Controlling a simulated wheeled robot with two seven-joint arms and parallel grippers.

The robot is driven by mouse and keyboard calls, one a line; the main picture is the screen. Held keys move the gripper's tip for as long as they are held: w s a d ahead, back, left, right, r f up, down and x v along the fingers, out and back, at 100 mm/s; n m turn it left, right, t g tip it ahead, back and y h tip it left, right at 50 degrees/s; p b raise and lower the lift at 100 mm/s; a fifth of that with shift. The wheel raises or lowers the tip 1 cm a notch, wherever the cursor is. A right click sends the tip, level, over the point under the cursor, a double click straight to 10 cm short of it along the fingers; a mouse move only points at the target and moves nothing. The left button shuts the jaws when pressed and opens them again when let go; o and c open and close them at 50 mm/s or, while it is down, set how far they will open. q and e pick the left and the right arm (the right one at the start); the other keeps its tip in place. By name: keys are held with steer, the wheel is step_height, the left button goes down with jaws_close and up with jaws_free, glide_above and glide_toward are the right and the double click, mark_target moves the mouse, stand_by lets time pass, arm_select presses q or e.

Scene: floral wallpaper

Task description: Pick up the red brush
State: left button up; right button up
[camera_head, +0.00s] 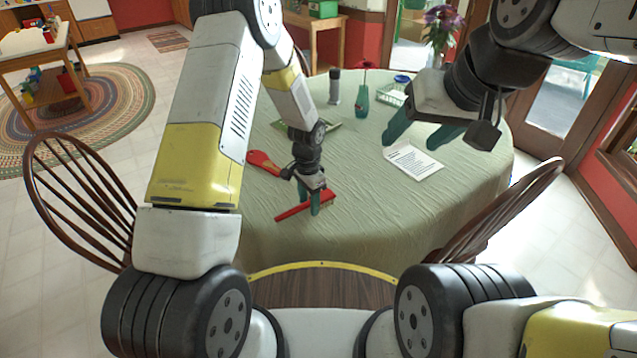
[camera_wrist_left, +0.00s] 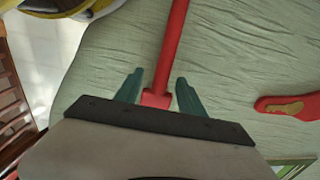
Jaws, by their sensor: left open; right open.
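The red brush (camera_head: 290,211) lies on the table with the green cloth (camera_head: 380,210), near its front left edge. My left gripper (camera_head: 309,205) is low over the brush, pointing down, with its fingers open. In the left wrist view the brush's red handle (camera_wrist_left: 172,55) runs up the picture, and its lower end lies between the two green fingertips (camera_wrist_left: 160,88). I cannot tell whether the fingers touch it. My right gripper (camera_head: 425,133) is open and empty, raised above the right part of the table.
A red paddle-like object (camera_head: 262,161) lies left of my left gripper and also shows in the left wrist view (camera_wrist_left: 290,104). A printed sheet (camera_head: 412,161), a dark cylinder (camera_head: 335,87), a green bottle (camera_head: 361,97) and a flower vase (camera_head: 438,45) are farther back. Chairs flank the table.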

mark_target(309, 201)
arm_select(q)
steer(key=shift+f, duration=0.35)
steer(key=shift+c, duration=0.5)
jaws_close()
steer(key=shift+r, duration=0.15)
steer(key=shift+r, duration=0.55)
step_height(309, 201, up, 2)
steer(key=shift+w+r, duration=0.1)
steer(key=shift+r, duration=0.1)
steer(key=s+d+r, duration=0.1)
steer(key=s, duration=1.5)
steer(key=shift+r, duration=0.15)
